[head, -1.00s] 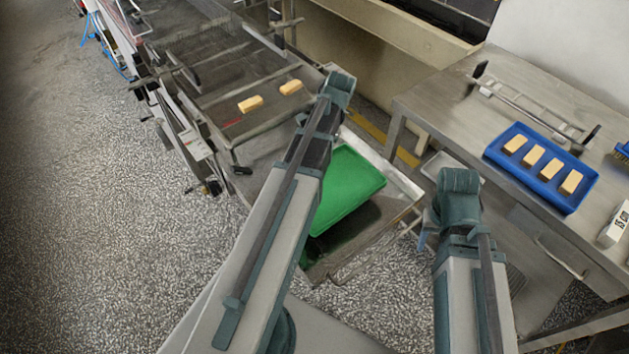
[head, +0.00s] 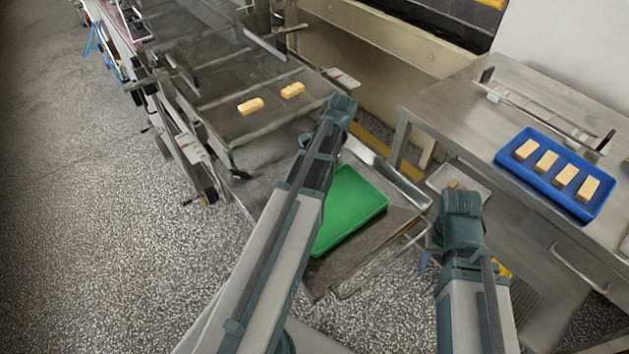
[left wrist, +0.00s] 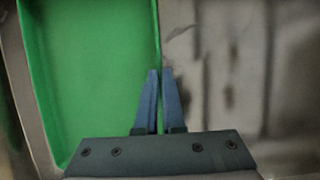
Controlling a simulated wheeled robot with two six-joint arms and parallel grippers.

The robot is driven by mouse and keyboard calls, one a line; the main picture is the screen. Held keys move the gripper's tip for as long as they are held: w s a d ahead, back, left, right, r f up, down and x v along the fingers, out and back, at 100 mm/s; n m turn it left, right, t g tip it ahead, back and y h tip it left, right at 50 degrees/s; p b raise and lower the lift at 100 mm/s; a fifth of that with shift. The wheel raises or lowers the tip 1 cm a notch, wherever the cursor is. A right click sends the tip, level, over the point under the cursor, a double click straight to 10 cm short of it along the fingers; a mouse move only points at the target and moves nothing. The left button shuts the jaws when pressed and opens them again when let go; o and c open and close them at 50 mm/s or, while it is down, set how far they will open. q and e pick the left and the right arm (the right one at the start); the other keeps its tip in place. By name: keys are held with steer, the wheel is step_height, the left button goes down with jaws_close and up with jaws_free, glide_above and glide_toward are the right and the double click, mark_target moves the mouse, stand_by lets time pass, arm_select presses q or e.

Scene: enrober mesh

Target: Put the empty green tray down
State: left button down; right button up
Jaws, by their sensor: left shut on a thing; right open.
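The empty green tray (head: 350,208) is in the middle of the head view, over a metal surface with a raised rim (head: 395,182). I cannot tell whether it rests on that surface. My left arm covers its left side. In the left wrist view, my left gripper (left wrist: 160,75) is shut on one edge of the green tray (left wrist: 95,75), whose inside is bare. The left fingers are hidden in the head view. My right gripper (head: 428,258) is open and empty, to the right of the tray, and partly hidden by its own arm.
A mesh belt (head: 235,75) with two tan bars (head: 250,106) lies beyond the tray. At right, a steel table (head: 470,115) carries a blue tray (head: 520,170) with several tan bars and a wire rack. Speckled floor (head: 90,230) is open at left.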

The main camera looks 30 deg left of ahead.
arm_select(q)
steer(key=shift+f, duration=0.2)
steer(key=c, duration=1)
jaws_free()
steer(key=shift+r, duration=0.1)
steer(key=shift+r, duration=0.15)
steer(key=p+v, duration=1.1)
steer(key=v, duration=0.1)
steer(key=s+d+t, duration=0.1)
steer(key=s+d, duration=0.3)
steer(key=d, duration=0.4)
steer(key=s+d+f+t, duration=0.1)
steer(key=s+d, duration=0.3)
steer(key=d, duration=0.3)
steer(key=s+d+t, duration=0.2)
steer(key=s+d, duration=0.2)
steer(key=d, duration=0.4)
steer(key=shift+d+f+n, duration=0.3)
steer(key=shift+n, duration=0.1)
